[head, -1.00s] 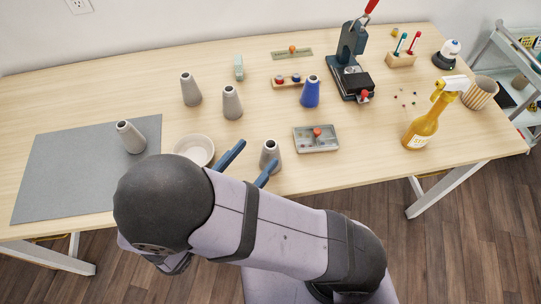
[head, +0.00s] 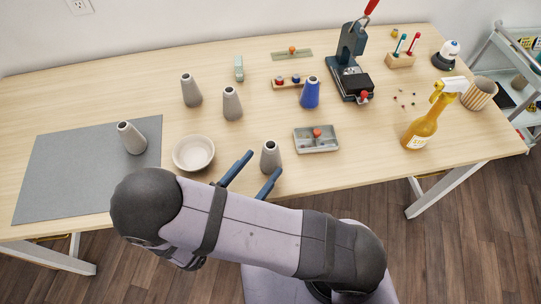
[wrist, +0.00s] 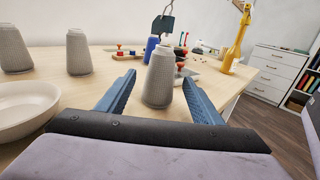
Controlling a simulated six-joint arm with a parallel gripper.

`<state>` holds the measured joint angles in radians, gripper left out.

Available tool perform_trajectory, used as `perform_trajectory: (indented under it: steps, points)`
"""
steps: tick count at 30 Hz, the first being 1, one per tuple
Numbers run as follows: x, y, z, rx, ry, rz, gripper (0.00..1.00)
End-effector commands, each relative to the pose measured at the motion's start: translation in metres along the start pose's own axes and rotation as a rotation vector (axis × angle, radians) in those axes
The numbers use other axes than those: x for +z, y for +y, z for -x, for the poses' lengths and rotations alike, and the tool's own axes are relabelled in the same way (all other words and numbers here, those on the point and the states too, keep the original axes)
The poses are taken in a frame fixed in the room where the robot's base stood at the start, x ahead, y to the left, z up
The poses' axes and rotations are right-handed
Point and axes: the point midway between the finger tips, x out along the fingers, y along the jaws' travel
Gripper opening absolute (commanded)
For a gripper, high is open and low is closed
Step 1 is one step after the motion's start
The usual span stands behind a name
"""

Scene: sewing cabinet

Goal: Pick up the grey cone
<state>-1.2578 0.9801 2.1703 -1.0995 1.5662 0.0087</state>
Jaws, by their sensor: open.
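Several grey cones stand on the table. One grey cone (head: 270,157) stands upright near the front edge; in the wrist view this cone (wrist: 159,78) sits between and just beyond my open fingers. My gripper (head: 252,172) is open and empty in front of it, and both fingers (wrist: 159,95) show in the wrist view. Two more cones (head: 190,90) (head: 232,103) stand at the middle left. Another cone (head: 131,138) stands on the grey mat (head: 65,178).
A beige bowl (head: 194,153) stands left of the near cone. A grey parts tray (head: 318,146) lies to its right, and a blue cone (head: 310,92) stands behind. A press (head: 350,70) and yellow spray bottle (head: 425,122) are farther right.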

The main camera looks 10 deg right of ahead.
Motion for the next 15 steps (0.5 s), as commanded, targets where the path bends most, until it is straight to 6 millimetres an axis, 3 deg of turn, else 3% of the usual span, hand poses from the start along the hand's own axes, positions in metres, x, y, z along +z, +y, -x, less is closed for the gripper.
perform_trajectory:
  steps: [15]
  points:
    - [0.008, -0.001, -0.050, -0.002, -0.001, 0.002, 0.60]
